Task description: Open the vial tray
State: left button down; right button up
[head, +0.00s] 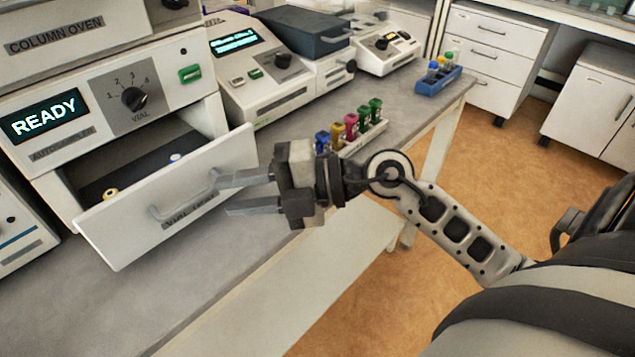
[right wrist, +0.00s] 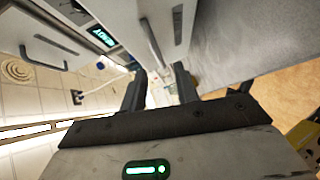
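The vial tray (head: 118,232) is a white drawer of the autosampler, and it stands pulled out with its dark inside showing. A blue-and-white vial top (head: 175,158) and a yellowish one (head: 110,193) show inside. A bar handle (head: 178,209) runs across its front. My right gripper (head: 226,194) is at the right end of this handle, its two fingers apart. Whether the fingers touch the handle cannot be told. In the right wrist view the gripper (right wrist: 160,75) also shows spread fingers. My left gripper is not in view.
The autosampler (head: 150,90) has a READY display and a dial. A rack of colored vials (head: 362,138) stands on the bench behind my right gripper, and a blue rack (head: 438,80) stands farther back. The bench (head: 85,300) in front of the drawer is clear.

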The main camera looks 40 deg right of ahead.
pick_arm(q)
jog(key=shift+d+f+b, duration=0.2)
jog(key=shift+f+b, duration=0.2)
jog(key=shift+b, duration=0.55)
pick_arm(e)
jog(key=v, duration=1.1)
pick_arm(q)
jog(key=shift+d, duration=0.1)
pick_arm(e)
jog(key=shift+s+f, duration=0.1)
